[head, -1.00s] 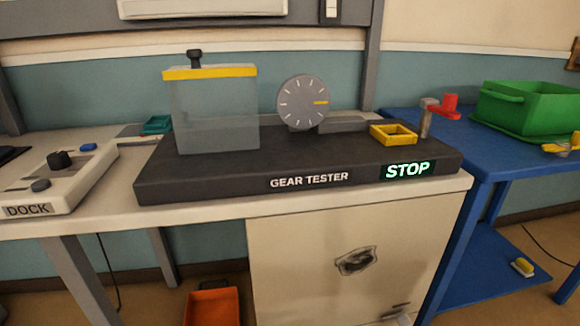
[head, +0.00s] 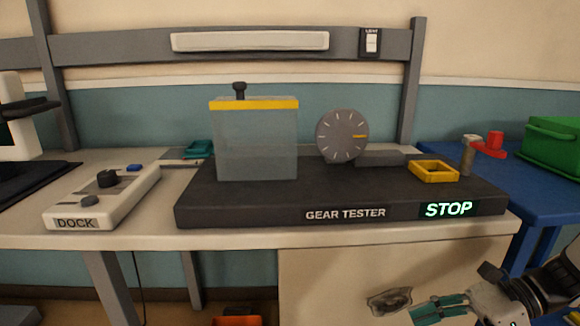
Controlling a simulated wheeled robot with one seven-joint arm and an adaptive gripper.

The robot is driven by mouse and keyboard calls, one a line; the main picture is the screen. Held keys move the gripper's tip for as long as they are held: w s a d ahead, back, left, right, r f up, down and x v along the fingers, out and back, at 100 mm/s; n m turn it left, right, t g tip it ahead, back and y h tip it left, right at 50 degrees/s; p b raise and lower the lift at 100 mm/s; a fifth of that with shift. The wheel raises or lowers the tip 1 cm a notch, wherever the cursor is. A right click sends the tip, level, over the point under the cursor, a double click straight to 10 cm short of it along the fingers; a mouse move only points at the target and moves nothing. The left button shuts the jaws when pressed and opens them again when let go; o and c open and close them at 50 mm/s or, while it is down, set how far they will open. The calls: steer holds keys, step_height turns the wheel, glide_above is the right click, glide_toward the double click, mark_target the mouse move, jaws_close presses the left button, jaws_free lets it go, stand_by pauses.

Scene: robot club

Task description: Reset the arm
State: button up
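My gripper (head: 440,306) is at the lower right of the head view, in front of the bench's pale cabinet panel and below the bench top. Its teal fingers point left. Whether the fingers are apart or closed is too small to tell, and I see no object held in them. My arm enters from the right edge. The gear tester (head: 250,206) is a black base on the bench, with a clear yellow-rimmed box (head: 255,140), a grey dial (head: 341,136) and a lit STOP sign (head: 449,209).
A white dock unit (head: 103,198) stands left on the bench. A yellow square tray (head: 433,171) sits on the tester's right end. A blue table (head: 485,178) with a red-handled clamp (head: 488,146) and green bin (head: 551,145) is at right. An orange bin (head: 237,321) is below.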

steer(key=s+a+r+n+g+h, duration=0.4)
steer(key=s+a+r+n+h, duration=0.1)
steer(key=s+a+r+n, duration=0.3)
steer(key=s+d+r+n+t+h, duration=0.2)
steer(key=s+r+n+t+h, duration=0.15)
steer(key=s+n+h, duration=0.65)
step_height(320, 180, up, 35)
steer(key=s+n+t+y+p, duration=0.2)
steer(key=n+t+p, duration=0.1)
steer(key=p, duration=3)
steer(key=shift+d+r+t, duration=0.2)
steer(key=shift+d+t, duration=0.05)
steer(key=shift+t, duration=0.2)
